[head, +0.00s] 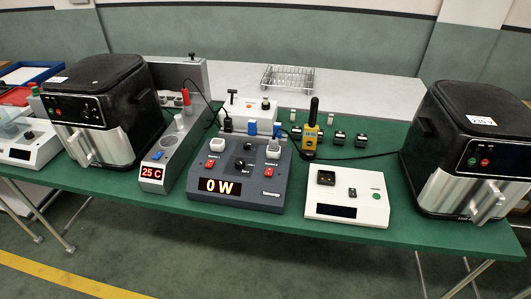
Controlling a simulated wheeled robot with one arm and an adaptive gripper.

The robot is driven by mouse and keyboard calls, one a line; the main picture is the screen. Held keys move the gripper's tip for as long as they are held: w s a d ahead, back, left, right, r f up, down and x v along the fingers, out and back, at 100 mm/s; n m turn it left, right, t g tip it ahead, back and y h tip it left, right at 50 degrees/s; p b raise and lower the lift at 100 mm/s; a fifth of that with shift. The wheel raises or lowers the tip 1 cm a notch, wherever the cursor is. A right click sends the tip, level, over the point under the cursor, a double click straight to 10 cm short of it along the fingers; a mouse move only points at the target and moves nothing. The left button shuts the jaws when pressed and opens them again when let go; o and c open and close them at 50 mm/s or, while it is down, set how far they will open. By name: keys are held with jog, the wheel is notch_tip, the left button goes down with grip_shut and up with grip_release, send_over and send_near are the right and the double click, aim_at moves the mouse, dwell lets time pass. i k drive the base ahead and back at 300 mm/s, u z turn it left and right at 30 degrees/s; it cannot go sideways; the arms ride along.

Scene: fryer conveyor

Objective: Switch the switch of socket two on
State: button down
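A dark grey power box (238,180) stands on the green table (335,170), just left of its middle. Its front display (220,187) reads 0 W. A red switch (210,163) sits at its left and another red switch (268,172) at its right, each below a white plug, the left plug (216,145) and the right plug (272,151). The labels are too small to read, so I cannot tell for sure which is socket two, nor the switch positions. Two dark knobs sit between them. My gripper is not in view.
Black fryers stand at left (103,110) and right (470,150). A grey unit (172,145) showing 25 C is left of the power box. A white box (345,200) is to its right, and a yellow handheld device (311,130) behind. Cables cross the table.

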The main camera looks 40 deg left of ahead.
aim_at(269, 171)
jog(key=u, duration=1.8)
